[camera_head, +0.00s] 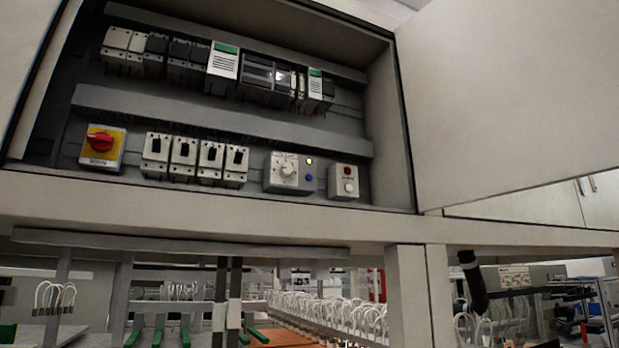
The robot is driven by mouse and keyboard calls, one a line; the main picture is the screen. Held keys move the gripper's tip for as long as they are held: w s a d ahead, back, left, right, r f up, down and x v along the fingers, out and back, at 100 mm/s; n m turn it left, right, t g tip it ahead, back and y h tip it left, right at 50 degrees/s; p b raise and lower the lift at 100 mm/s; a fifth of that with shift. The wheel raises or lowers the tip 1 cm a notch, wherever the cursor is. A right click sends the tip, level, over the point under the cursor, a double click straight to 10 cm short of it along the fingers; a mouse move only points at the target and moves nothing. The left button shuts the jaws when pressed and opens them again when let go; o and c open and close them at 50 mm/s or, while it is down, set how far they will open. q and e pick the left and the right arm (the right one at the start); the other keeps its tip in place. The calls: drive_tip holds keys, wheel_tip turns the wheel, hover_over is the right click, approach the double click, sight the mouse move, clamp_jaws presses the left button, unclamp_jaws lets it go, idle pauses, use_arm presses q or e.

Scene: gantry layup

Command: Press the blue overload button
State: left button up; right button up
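The blue button (309,178) is small and round. It sits at the lower right of a grey overload unit (268,180) in the open electrical cabinet. The unit has a large pale dial (287,169) on its left side and a small lit yellow lamp (309,161) above the blue button. Nothing covers the button. I cannot make out either gripper in this view.
A red rotary switch (99,141) on a yellow plate and several breakers (183,152) are left of the unit. A box with red and white buttons (343,181) is to its right. The cabinet's lower ledge (200,205) and open door (510,90) border the opening.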

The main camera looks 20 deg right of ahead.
clamp_jaws()
idle(1.4)
